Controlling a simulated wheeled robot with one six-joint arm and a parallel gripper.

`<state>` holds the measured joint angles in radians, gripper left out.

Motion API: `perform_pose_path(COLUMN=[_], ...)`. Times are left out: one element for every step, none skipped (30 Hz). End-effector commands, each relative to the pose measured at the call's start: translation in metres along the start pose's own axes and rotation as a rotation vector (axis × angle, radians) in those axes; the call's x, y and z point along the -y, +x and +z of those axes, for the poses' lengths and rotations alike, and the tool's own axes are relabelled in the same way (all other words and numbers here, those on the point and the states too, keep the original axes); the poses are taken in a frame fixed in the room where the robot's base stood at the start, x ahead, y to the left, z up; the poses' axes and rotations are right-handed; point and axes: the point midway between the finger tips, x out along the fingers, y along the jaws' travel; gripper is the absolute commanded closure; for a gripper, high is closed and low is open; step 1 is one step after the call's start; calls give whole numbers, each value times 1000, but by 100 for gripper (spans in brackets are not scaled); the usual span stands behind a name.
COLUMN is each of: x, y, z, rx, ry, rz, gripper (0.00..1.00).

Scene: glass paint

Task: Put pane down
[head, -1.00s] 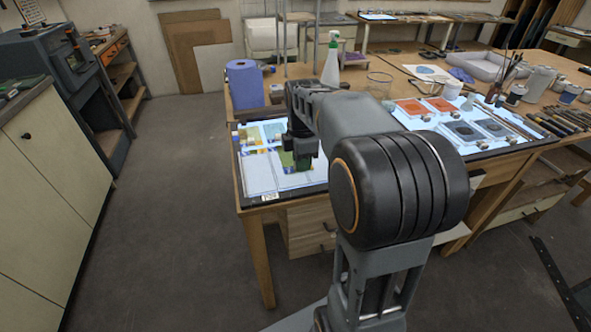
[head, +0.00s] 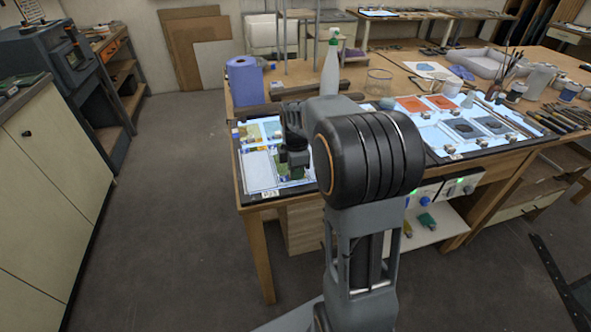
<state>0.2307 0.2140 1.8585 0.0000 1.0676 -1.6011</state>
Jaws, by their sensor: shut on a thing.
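My gripper (head: 296,170) points down over the lit panel (head: 262,184) at the left end of the wooden table. It is shut on a pane, seen as a green patch (head: 281,163) beside and partly behind the jaws. The jaws and my arm hide much of the pane, and I cannot tell whether it touches the panel. Blue and yellowish painted areas (head: 249,133) show at the back of the same panel. The front left of the panel looks pale and bare.
A blue paper roll (head: 244,83) and a white spray bottle (head: 331,68) stand behind the panel. Orange panes (head: 410,104) and dark grey panes (head: 466,128) lie on another lit panel to the right. Brushes and jars crowd the far right. Floor to the left is clear.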

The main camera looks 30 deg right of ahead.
Motion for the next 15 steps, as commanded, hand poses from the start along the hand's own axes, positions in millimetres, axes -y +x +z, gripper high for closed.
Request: perform_pose_path(x=[0,0,0,0,0,0,0,0,0,0,0,0,0,0,0], y=[0,0,1,2,3,4,3,3,3,3,3,3,3,3,3], z=[0,0,0,0,0,0,0,0,0,0,0,0,0,0,0], rx=[0,0,0,0,0,0,0,0,0,0,0,0,0,0,0], ry=[0,0,0,0,0,0,0,0,0,0,0,0,0,0,0], rz=[0,0,0,0,0,0,0,0,0,0,-1,-1,-1,-1,-1], gripper=[100,100,100,100,100,76,74,71,67,64,61,57,54,52,52])
